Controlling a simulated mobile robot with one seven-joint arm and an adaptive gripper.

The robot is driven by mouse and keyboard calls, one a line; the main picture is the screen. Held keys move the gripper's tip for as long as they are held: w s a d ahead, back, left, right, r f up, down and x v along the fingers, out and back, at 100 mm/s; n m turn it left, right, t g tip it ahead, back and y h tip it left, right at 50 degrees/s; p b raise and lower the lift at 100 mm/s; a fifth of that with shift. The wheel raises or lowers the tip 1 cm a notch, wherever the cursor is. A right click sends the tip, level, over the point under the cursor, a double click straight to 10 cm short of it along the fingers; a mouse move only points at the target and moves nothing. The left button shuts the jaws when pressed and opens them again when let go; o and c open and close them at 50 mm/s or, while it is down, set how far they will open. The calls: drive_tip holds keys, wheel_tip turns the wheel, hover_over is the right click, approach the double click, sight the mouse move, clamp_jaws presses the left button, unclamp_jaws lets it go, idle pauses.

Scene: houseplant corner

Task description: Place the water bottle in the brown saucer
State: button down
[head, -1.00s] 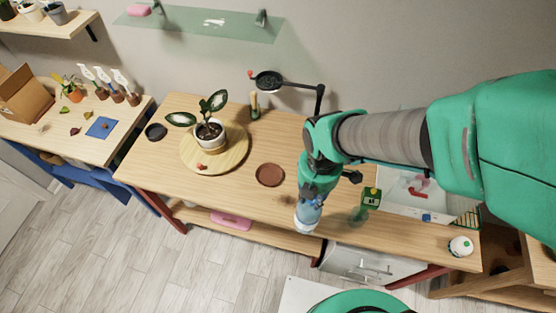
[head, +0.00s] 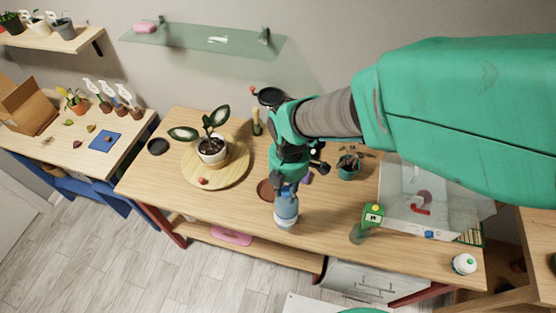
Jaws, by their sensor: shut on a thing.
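The water bottle (head: 286,212) is blue and clear with a pale lower end, and hangs roughly upright below my gripper (head: 286,187). My gripper is shut on its upper part. The brown saucer (head: 265,190) lies on the wooden table, just behind and left of the bottle. My gripper and the bottle cover much of the saucer, and only its left part shows. The bottle appears in front of the saucer; its height above the table is hard to tell.
A potted plant (head: 212,151) stands on a round wooden board (head: 232,178) to the left. A black saucer (head: 158,147) lies farther left.

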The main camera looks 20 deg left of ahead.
drive_tip(key=shift+w+a+r, duration=0.1)
drive_tip(key=shift+w+a, duration=0.05)
drive_tip(key=shift+w, duration=0.05)
drive_tip(key=w+a+f, duration=0.1)
drive_tip(key=w+a, duration=0.8)
drive_tip(key=w, duration=0.3)
drive_tip(key=shift+f+p, duration=0.2)
drive_tip(key=shift+p, duration=0.1)
drive_tip(key=shift+w+a+f, duration=0.1)
drive_tip(key=shift+w+f, duration=0.05)
drive_tip(key=shift+f, duration=0.75)
drive_tip(key=shift+w+a+f, duration=0.1)
drive_tip(key=shift+w+f, duration=0.05)
drive_tip(key=shift+f, duration=0.85)
drive_tip(key=c, duration=1.7)
unclamp_jaws()
drive_tip(key=shift+f, duration=0.1)
drive_tip(key=shift+c, duration=0.2)
drive_tip(key=o, duration=0.3)
drive_tip(key=shift+s, duration=0.1)
drive_tip(key=shift+o, duration=0.2)
